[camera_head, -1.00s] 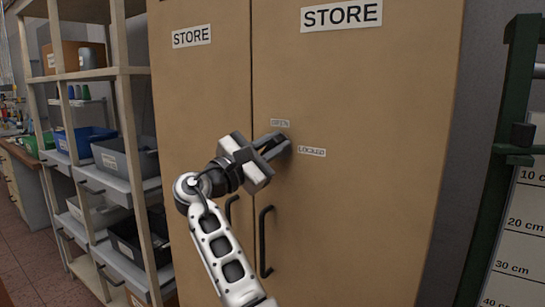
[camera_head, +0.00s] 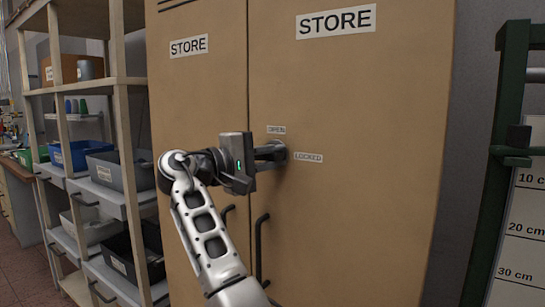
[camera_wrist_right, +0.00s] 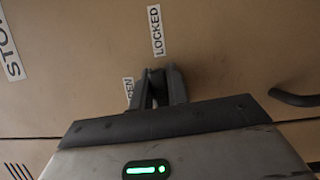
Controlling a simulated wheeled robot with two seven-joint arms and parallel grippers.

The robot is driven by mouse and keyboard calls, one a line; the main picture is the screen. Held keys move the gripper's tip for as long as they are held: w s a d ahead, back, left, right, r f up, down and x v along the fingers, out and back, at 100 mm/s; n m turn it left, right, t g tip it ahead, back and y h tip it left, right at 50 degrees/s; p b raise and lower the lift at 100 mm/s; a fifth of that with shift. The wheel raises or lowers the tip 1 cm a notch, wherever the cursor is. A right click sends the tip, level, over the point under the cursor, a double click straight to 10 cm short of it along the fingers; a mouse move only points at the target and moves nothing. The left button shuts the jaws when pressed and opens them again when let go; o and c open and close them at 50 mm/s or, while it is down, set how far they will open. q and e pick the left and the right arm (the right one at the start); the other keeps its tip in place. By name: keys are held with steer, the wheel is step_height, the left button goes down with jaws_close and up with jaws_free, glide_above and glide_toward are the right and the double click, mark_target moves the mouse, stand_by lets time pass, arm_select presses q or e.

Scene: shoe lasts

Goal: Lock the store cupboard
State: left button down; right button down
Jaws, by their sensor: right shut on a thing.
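The tan store cupboard (camera_head: 345,210) stands ahead with its two doors closed. An OPEN label (camera_head: 276,130) is above the lock and a LOCKED label (camera_head: 308,158) is to its right. My right gripper (camera_head: 273,152) is shut on a small dark lock knob (camera_head: 282,152) on the right door; its fingers hide most of it. In the right wrist view the fingertips (camera_wrist_right: 161,86) meet the door, the LOCKED label (camera_wrist_right: 156,30) stands straight above them and OPEN (camera_wrist_right: 128,92) is to their left. My left gripper is out of view.
Dark door handles (camera_head: 261,250) hang below the lock. A shelf rack with bins (camera_head: 117,170) stands close on the left. A green frame with a centimetre scale (camera_head: 520,205) stands on the right.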

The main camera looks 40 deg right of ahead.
steer(key=shift+m, duration=0.5)
steer(key=c, duration=1.4)
jaws_free()
steer(key=shift+o, duration=0.2)
steer(key=shift+a, duration=0.15)
steer(key=a+b, duration=0.1)
steer(key=a, duration=1.4)
steer(key=shift+a, duration=0.35)
